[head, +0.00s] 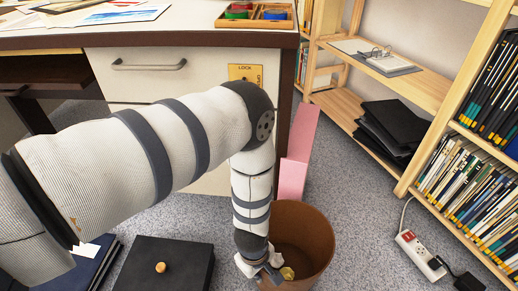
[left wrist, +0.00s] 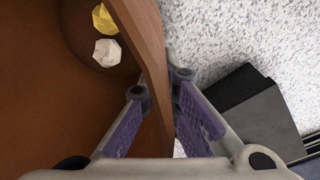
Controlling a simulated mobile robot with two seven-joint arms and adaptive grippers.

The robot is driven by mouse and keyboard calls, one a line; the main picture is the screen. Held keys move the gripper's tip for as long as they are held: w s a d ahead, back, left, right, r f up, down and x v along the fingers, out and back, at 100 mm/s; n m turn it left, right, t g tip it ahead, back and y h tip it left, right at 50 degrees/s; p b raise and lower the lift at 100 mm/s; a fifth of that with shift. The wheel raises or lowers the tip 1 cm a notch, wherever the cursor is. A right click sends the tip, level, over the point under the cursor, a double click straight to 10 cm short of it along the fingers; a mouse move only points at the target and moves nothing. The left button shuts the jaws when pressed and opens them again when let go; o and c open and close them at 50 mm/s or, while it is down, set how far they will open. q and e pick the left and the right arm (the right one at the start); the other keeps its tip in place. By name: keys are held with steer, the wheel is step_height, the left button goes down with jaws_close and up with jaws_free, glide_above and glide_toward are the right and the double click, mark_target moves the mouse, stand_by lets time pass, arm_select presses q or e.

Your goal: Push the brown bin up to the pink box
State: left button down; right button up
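The brown bin (head: 318,238) stands on the carpet, upright and open at the top, with crumpled white and yellow paper inside. The pink box (head: 296,160) stands behind it, against the desk's side; the bin's rim overlaps its lower end, so I cannot tell whether they touch. My left gripper (head: 264,272) reaches down at the bin's near left rim. In the left wrist view the bin wall (left wrist: 140,28) runs between the fingers of my left gripper (left wrist: 160,88), one inside and one outside, with the tips close against it. My right gripper is out of view.
A desk (head: 140,82) stands behind my left arm. Black boxes (head: 165,268) lie on the floor left of the bin. Shelves of books (head: 470,185) line the right side. A power strip (head: 420,254) lies on the right; carpet between it and the bin is clear.

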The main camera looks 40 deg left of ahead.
arm_select(q)
steer(key=shift+w+a, duration=0.25)
steer(key=shift+w, duration=0.15)
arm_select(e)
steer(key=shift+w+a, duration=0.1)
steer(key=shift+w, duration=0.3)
arm_select(q)
steer(key=c, duration=1.7)
jaws_free()
steer(key=shift+s, duration=0.1)
steer(key=r, duration=0.8)
steer(key=s+r, duration=0.1)
steer(key=r, duration=0.3)
